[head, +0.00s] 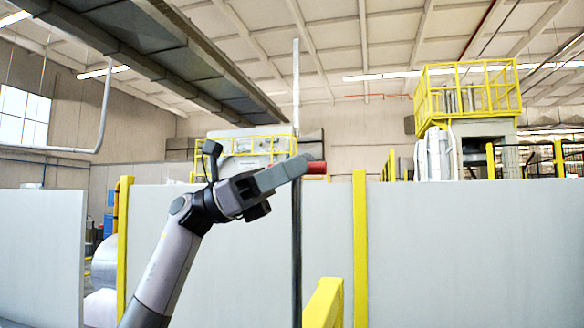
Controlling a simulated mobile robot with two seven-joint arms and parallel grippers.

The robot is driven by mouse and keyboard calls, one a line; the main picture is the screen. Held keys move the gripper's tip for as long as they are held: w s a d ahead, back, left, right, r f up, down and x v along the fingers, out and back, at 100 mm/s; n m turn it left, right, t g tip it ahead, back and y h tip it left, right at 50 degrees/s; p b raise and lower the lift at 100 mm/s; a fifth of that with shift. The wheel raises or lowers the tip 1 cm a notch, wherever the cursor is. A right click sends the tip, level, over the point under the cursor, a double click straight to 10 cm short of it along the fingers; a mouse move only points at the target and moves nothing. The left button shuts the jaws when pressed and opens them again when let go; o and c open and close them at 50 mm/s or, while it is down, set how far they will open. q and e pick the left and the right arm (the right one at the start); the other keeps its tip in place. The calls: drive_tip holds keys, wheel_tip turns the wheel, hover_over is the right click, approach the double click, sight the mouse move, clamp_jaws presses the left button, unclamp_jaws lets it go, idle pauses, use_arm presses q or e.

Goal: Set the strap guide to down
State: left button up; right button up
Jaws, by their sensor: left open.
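My left arm comes up from the lower left, and its gripper (285,174) points right, level with the top of the grey panels. The gripper is open. A short red piece (316,168) shows just beyond its fingertips, beside a thin upright pole (296,75). The fingers overlap the pole and the near end of the red piece in this view. I cannot tell whether they touch either one. I cannot tell for certain which part is the strap guide, or whether it is up or down. My right gripper is not in view.
Grey panels (450,260) with yellow posts (360,250) stand across the view behind the arm. A yellow beam (324,304) rises at the bottom, close to the pole. Machinery with a yellow railed platform (468,88) stands beyond the panels. The space above the arm looks free.

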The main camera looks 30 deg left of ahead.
use_arm(q)
clamp_jaws()
drive_tip(key=b, duration=0.7)
hover_over(297, 305)
drive_tip(key=a, duration=0.1)
wheel_tip(297, 305, down, 10)
drive_tip(key=f+b, duration=0.1)
drive_tip(key=f, duration=0.1)
drive_tip(key=f+b, duration=0.3)
drive_tip(key=f, duration=0.1)
drive_tip(key=shift+w+a+f, duration=0.1)
drive_tip(key=shift+w+f, duration=0.1)
drive_tip(key=shift+w, duration=0.1)
drive_tip(key=shift+f+b, duration=0.35)
drive_tip(key=shift+b, duration=0.1)
drive_tip(key=shift+f, duration=0.45)
unclamp_jaws()
